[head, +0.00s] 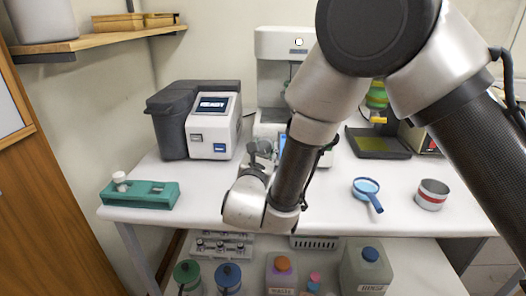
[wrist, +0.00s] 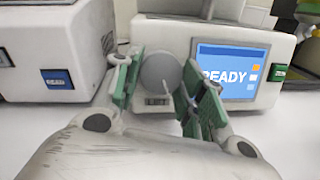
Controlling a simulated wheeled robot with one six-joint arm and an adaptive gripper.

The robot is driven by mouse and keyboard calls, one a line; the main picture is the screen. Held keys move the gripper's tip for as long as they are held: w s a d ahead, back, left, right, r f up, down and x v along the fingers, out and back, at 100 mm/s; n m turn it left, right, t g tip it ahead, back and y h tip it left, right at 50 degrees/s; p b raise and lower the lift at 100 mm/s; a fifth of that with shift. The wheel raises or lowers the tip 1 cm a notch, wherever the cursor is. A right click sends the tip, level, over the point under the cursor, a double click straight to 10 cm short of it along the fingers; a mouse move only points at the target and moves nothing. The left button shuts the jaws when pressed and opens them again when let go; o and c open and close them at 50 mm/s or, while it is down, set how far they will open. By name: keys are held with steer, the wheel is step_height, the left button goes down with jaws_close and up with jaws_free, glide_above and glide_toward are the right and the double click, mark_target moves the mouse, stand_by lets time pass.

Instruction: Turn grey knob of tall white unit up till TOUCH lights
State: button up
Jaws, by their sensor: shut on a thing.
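The tall white unit (head: 280,45) stands at the back of the table, partly hidden by my arm in the head view. In the wrist view its lower front (wrist: 150,27) shows a grey round knob (wrist: 160,72) left of a blue screen (wrist: 226,74) reading READY. A small display sits just under the knob, too small to read. My gripper (wrist: 163,82) is shut on the knob, one green-padded finger on each side.
A grey-and-white device (head: 213,125) with a READY screen stands left of the unit. A green block (head: 150,196) lies front left. A blue magnifier (head: 367,189), a tin (head: 432,194) and a dark tray (head: 378,145) are on the right. The front left-middle tabletop is clear.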

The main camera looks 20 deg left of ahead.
steer(key=o, duration=1)
steer(key=s, duration=0.4)
steer(key=s+d, duration=0.1)
steer(key=s, duration=0.7)
steer(key=shift+d+r, duration=0.1)
steer(key=shift+d, duration=0.25)
